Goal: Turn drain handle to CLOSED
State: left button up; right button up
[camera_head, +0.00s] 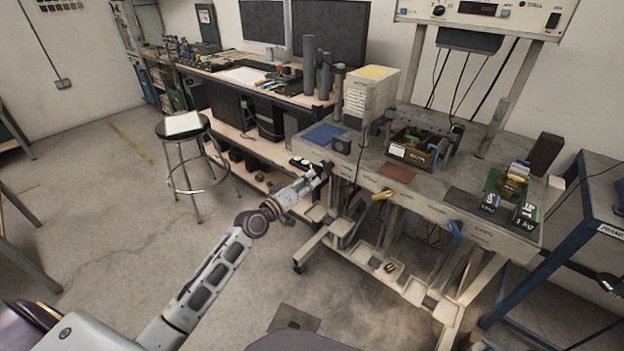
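The bench (412,201) has levers along its front edge. A yellow handle (382,195) sits near the middle of that edge, pointing roughly sideways. A blue handle (455,229) sits farther right and slants down. Small labels on the edge are too small to read, so I cannot tell which lever is the drain handle. My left gripper (319,172) is at the left end of the bench front, left of the yellow handle and apart from it. A dark part beside its fingertips may be another lever; contact and finger opening are unclear. My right gripper is not in view.
On the bench stand a brown bin (412,151), a beige box (370,97) and dark weights (524,215). A round stool (182,127) stands left on open floor. A blue-framed table (589,215) is close at the right. Low trays and rails lie under the bench.

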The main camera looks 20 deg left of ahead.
pick_arm(q)
jog(key=shift+v, duration=1.2)
